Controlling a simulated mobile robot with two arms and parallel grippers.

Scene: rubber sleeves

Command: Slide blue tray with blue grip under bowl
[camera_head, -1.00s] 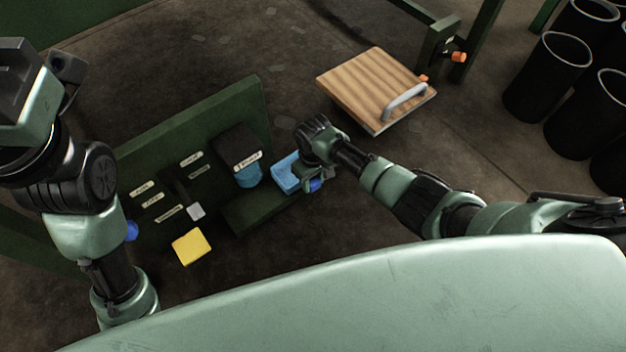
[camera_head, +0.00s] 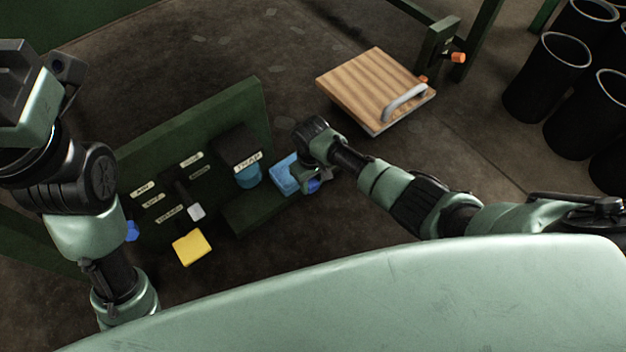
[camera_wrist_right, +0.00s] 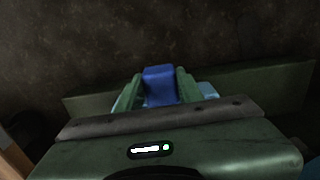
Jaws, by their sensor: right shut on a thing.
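The light blue tray (camera_head: 284,175) sits at the right end of the green ledge, to the right of the bowl and apart from it. The bowl (camera_head: 249,176) is blue and shows under a black housing labelled "TRAP". My right gripper (camera_head: 314,185) is at the tray's right end, shut on its dark blue grip. In the right wrist view the blue grip (camera_wrist_right: 160,85) stands between the two green fingers of my right gripper (camera_wrist_right: 158,92), with bits of the light blue tray (camera_wrist_right: 207,89) behind. My left arm is at the left; its fingertips are not clearly visible.
A wooden board with a metal handle (camera_head: 375,88) is at the upper right. Black cylinders (camera_head: 548,80) stand at the far right.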

